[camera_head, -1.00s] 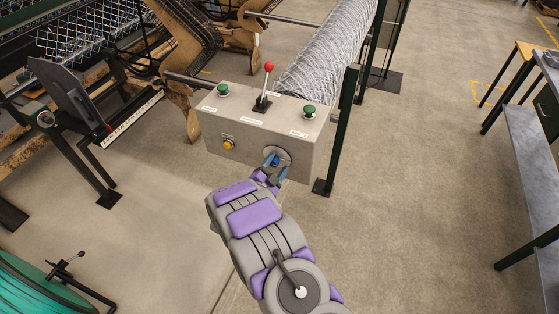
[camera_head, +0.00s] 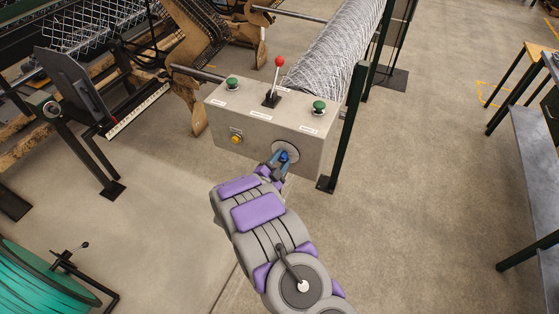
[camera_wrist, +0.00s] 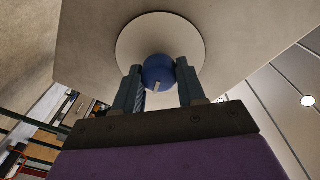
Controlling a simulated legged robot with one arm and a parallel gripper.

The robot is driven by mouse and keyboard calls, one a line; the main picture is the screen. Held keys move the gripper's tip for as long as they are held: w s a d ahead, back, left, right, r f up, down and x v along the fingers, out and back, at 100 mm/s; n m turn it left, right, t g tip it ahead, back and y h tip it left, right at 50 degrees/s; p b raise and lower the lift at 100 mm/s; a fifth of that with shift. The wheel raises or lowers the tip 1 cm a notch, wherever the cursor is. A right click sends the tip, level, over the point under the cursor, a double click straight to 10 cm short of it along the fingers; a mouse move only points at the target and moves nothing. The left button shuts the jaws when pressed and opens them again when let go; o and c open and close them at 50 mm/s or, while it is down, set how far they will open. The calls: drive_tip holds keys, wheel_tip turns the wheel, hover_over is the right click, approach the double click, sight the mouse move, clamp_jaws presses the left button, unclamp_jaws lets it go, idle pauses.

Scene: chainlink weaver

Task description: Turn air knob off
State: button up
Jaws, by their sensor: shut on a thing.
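The blue air knob (camera_wrist: 158,72) sits on a round pale plate on the front face of the grey control box (camera_head: 225,121). In the head view the knob (camera_head: 284,156) is small and partly hidden by my gripper (camera_head: 279,160). In the wrist view my gripper (camera_wrist: 160,84) has one finger on each side of the knob and is shut on it. A pale mark on the knob points downward and slightly left in the wrist view.
The box also carries a red-topped lever (camera_head: 279,62), two green buttons (camera_head: 319,106) and a yellow button (camera_head: 236,138). A dark green post (camera_head: 349,125) stands to its right. A teal spool (camera_head: 40,282) lies at lower left. Floor right of the post is clear.

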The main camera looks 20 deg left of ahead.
drive_tip(key=shift+s+f+n, duration=0.1)
drive_tip(key=shift+f+n, duration=0.2)
drive_tip(key=n+p, duration=0.3)
drive_tip(key=n, duration=0.1)
drive_tip(key=n+p, duration=0.2)
drive_tip(key=n, duration=0.2)
drive_tip(key=shift+n+p, duration=0.3)
drive_tip(key=shift+n, duration=0.1)
drive_tip(key=n+y+p, duration=0.1)
drive_tip(key=n, duration=0.4)
drive_tip(key=shift+n+t, duration=0.3)
drive_tip(key=shift+t, duration=0.1)
drive_tip(key=shift+a+r+n+p, duration=0.1)
drive_tip(key=shift+n+p, duration=0.4)
drive_tip(key=shift+n, duration=1.3)
